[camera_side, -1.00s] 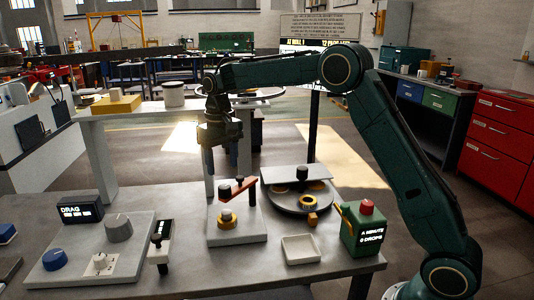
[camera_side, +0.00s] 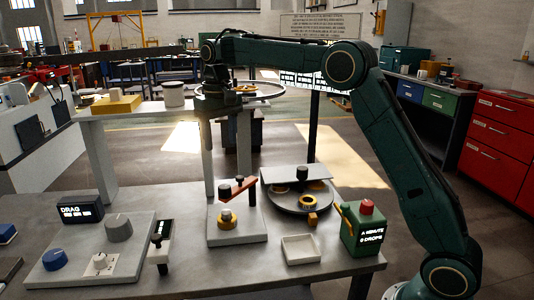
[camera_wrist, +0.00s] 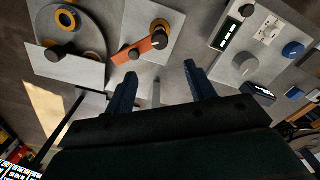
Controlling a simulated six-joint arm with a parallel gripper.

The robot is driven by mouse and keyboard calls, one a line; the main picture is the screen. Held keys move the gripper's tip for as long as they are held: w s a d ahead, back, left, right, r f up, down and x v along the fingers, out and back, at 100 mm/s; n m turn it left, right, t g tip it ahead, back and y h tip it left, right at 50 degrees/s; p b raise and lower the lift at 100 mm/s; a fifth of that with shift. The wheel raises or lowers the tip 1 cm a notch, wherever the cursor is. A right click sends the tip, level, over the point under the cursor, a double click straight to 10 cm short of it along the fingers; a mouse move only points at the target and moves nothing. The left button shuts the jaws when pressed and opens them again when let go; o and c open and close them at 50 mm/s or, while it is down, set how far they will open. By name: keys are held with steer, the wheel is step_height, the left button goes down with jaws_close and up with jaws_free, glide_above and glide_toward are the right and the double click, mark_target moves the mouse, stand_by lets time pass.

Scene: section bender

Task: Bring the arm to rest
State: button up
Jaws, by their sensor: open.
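My gripper (camera_side: 214,102) is held high above the grey bench (camera_side: 190,272), near the level of the shelf behind it. Its two blue fingers show in the wrist view (camera_wrist: 160,74), spread apart with nothing between them. My fingertips are clear of the bench objects. In the side view the fingers are dark and hard to make out against the background.
The bench carries an orange lever on a grey plate (camera_side: 250,236), a round dark turntable (camera_side: 287,206), a white tray (camera_side: 300,250), a green box with a red button (camera_side: 362,233), and a knob panel (camera_side: 75,245). The air around my gripper looks free.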

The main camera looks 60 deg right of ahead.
steer(key=s+a+r+n+t, duration=0.1)
steer(key=s+r, duration=0.2)
steer(key=s, duration=0.6)
steer(key=s+a+r+t, duration=0.15)
steer(key=s+r, duration=0.25)
steer(key=s, duration=0.5)
steer(key=s+f+t, duration=0.1)
steer(key=s+f, duration=0.3)
steer(key=s, duration=0.5)
steer(key=s+f+n+t, duration=0.1)
steer(key=s+f, duration=0.3)
steer(key=s, duration=0.4)
steer(key=shift+s+a+f+n+t, duration=0.2)
steer(key=shift+s+n+t, duration=0.15)
steer(key=shift+t, duration=0.2)
